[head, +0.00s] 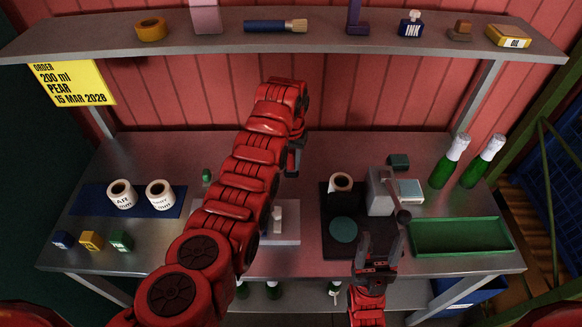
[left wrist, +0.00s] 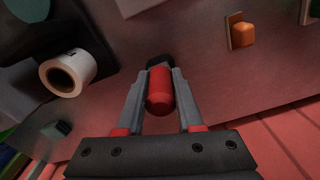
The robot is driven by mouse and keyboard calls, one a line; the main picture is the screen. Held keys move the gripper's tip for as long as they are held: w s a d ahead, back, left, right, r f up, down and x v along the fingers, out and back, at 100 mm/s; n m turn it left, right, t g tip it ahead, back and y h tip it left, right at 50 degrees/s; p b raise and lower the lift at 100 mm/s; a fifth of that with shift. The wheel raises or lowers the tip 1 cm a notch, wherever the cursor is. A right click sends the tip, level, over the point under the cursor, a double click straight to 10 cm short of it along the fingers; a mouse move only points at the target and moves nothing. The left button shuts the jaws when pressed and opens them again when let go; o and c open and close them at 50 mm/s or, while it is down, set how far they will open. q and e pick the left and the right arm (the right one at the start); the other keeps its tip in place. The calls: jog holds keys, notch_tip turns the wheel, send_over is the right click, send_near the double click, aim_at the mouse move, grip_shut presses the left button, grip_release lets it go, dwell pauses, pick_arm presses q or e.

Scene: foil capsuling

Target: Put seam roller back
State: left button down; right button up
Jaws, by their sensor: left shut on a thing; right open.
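The seam roller (left wrist: 160,92) shows in the left wrist view as a red rounded handle with a dark part at its far end. My left gripper (left wrist: 160,100) is shut on the red handle. In the head view my left gripper (head: 293,160) is over the back middle of the bench, and my arm mostly hides the roller there. The roller's resting place cannot be made out.
The grey bench (head: 330,150) holds a label roll (head: 341,182) on the dark mat, a grey device (head: 380,192) with a lever, a green tray (head: 460,237), and two bottles (head: 450,162). Label rolls (head: 121,195) stand left. A shelf (head: 380,38) spans above. An orange block (left wrist: 241,33) lies nearby.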

aim_at(291, 171)
pick_arm(q)
jog(key=shift+f, duration=0.3)
notch_tip(291, 171, down, 3)
jog(key=shift+d+r+p, duration=0.1)
jog(key=shift+r+p, duration=0.1)
jog(key=shift+p, duration=0.4)
jog(key=shift+f, duration=0.25)
jog(key=shift+f, duration=0.2)
jog(key=c, duration=0.6)
grip_release()
jog(key=shift+o, duration=0.2)
jog(key=shift+r, duration=0.25)
